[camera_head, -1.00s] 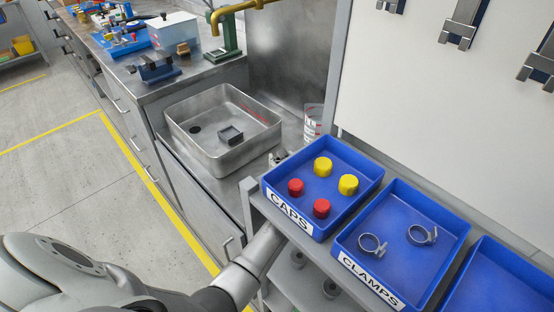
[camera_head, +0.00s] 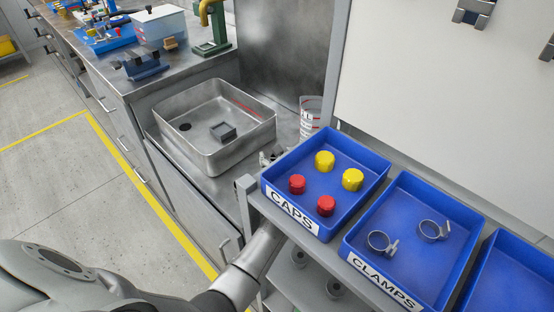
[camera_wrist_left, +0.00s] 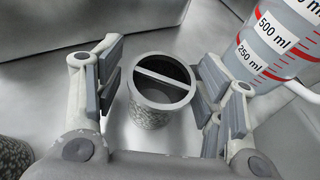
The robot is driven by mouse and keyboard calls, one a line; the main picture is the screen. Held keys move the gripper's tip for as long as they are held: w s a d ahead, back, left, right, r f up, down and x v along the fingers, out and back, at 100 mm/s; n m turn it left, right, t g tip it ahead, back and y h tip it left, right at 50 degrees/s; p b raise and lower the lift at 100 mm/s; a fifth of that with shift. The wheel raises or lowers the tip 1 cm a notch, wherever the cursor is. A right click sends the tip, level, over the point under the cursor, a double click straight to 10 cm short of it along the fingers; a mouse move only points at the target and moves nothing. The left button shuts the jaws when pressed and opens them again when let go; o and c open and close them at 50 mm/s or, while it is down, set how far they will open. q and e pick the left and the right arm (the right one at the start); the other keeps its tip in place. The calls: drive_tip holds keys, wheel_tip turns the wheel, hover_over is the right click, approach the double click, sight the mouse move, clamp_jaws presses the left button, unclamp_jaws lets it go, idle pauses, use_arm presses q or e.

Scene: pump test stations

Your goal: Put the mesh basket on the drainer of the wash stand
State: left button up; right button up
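The mesh basket (camera_wrist_left: 155,112) is a small grey cylinder with a patterned side and a flat bar across its open top. In the left wrist view it stands upright between the fingers of my left gripper (camera_wrist_left: 160,80). That gripper is open, with a finger on each side and gaps to the basket. In the head view my left arm reaches behind the blue bins, and they hide most of the gripper and the basket. The wash stand has a steel basin (camera_head: 190,145); flat steel (camera_head: 222,188) lies beside it. I cannot tell which part is the drainer. My right gripper is out of view.
A measuring beaker (camera_head: 311,115) stands close to the gripper, and shows large in the wrist view (camera_wrist_left: 272,48). A caps bin (camera_head: 345,200) and a clamps bin (camera_head: 408,185) sit on the shelf above my forearm. A small dark grey block (camera_head: 222,132) lies in the basin.

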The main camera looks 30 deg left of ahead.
use_arm(q)
drive_tip(key=shift+s+d+r, duration=0.1)
drive_tip(key=shift+r, duration=0.05)
drive_tip(key=p+v, duration=0.1)
drive_tip(key=v, duration=0.5)
drive_tip(key=shift+s+d+r, duration=0.2)
drive_tip(key=shift+s+d, duration=0.15)
drive_tip(key=shift+s, duration=0.15)
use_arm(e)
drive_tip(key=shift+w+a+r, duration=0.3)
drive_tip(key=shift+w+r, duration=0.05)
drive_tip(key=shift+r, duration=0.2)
